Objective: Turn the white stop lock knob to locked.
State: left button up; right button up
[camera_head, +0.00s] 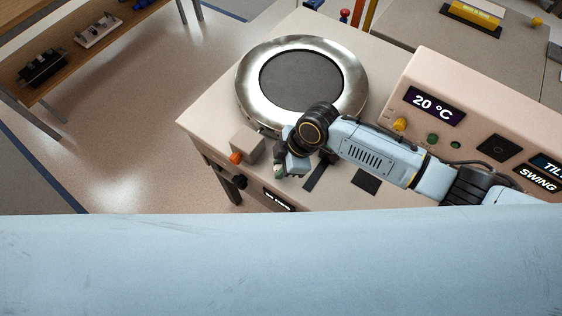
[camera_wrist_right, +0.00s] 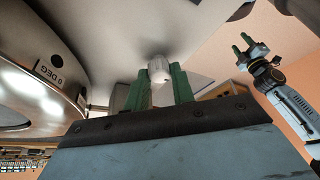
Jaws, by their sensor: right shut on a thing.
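The white stop lock knob (camera_wrist_right: 160,68) shows in the right wrist view as a small white cylinder between the two green fingers of my right gripper (camera_wrist_right: 160,86). The fingers are shut on it. In the head view my right gripper (camera_head: 280,172) reaches down at the front edge of the bench, below the round plate; the arm and fingers mostly hide the knob there. I cannot read any locked mark. My left gripper (camera_wrist_right: 243,46) shows only at the right of the right wrist view, with its green fingers apart and nothing between them.
A round metal plate (camera_head: 351,83) with a dark centre lies on the bench (camera_head: 212,116). A small box with an orange knob (camera_head: 236,158) stands left of my right gripper. A console (camera_head: 455,72) reading 20 °C stands at the right. My own pale blue body part covers the bottom.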

jog(key=m+t+p, duration=0.1)
jog(key=m+p, duration=0.1)
jog(key=p, duration=0.1)
jog(key=m+t+p, duration=0.1)
jog(key=m+p, duration=0.1)
jog(key=m, duration=0.1)
jog(key=m+t+p, duration=0.1)
jog(key=m+p, duration=0.1)
jog(key=p, duration=0.1)
jog(key=shift+s+a+r+m+h+p, duration=0.2)
jog(key=shift+s+m+h+p, duration=0.1)
jog(key=shift+m+h, duration=0.1)
jog(key=shift+m+h+p, duration=0.3)
jog(key=shift+m+p, duration=0.4)
jog(key=shift+m, duration=0.2)
jog(key=m+t+h+p, duration=0.1)
jog(key=m+p, duration=0.1)
jog(key=m, duration=0.1)
jog(key=shift+f+m, duration=0.1)
jog(key=shift+m, duration=0.2)
jog(key=shift+a+f+m+t+h, duration=0.1)
jog(key=shift+m+t+h, duration=0.25)
jog(key=shift+m, duration=0.75)
jog(key=shift+m+h, duration=0.35)
jog(key=shift+m, duration=0.45)
jog(key=o, duration=1)
